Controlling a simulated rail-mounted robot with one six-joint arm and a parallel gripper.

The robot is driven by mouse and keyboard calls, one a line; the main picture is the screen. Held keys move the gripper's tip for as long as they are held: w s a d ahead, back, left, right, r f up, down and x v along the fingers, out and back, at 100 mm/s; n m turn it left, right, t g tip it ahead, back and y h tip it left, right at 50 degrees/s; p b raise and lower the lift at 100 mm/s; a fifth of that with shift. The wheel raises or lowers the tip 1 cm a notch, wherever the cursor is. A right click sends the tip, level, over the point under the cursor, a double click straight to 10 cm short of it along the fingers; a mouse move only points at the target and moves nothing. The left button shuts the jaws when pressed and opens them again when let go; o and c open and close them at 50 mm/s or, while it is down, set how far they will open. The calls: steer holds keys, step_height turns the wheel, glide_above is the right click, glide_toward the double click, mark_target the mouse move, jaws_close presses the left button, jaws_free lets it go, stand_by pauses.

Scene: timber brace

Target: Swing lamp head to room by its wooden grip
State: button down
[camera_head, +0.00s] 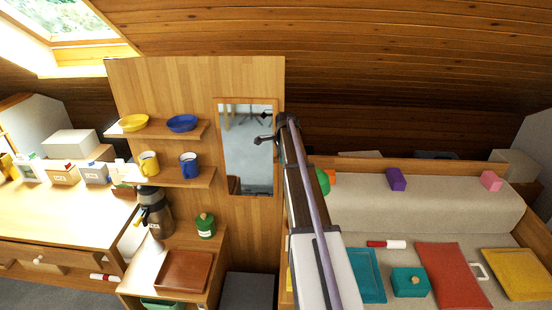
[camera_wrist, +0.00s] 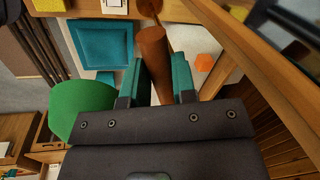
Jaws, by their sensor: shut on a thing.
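The brown wooden grip (camera_wrist: 153,50) stands between the two teal-padded fingers of my gripper (camera_wrist: 156,80) in the wrist view. My gripper is shut on it. A rounded green shape, which looks like the lamp head (camera_wrist: 80,106), is just left of the fingers. In the head view a small part of the green lamp head (camera_head: 323,181) shows at the right edge of my arm. My arm hides the grip and my gripper there. Which way the lamp opening faces cannot be told.
The grey bench on the right holds a purple block (camera_head: 396,179), a pink block (camera_head: 490,181), a teal box (camera_head: 410,281) and a red cushion (camera_head: 452,274). A wooden panel with a mirror (camera_head: 248,150) and cup shelves stands left of my arm. A wooden beam (camera_wrist: 270,90) runs close right of my gripper.

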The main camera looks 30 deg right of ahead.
steer(key=c, duration=0.9)
jaws_free()
steer(key=shift+w, duration=0.1)
steer(key=shift+c, duration=0.2)
step_height(320, 180, up, 11)
steer(key=s+p, duration=0.2)
steer(key=p, duration=0.8)
steer(key=shift+a+f+p, duration=0.15)
steer(key=shift+a+p, duration=0.15)
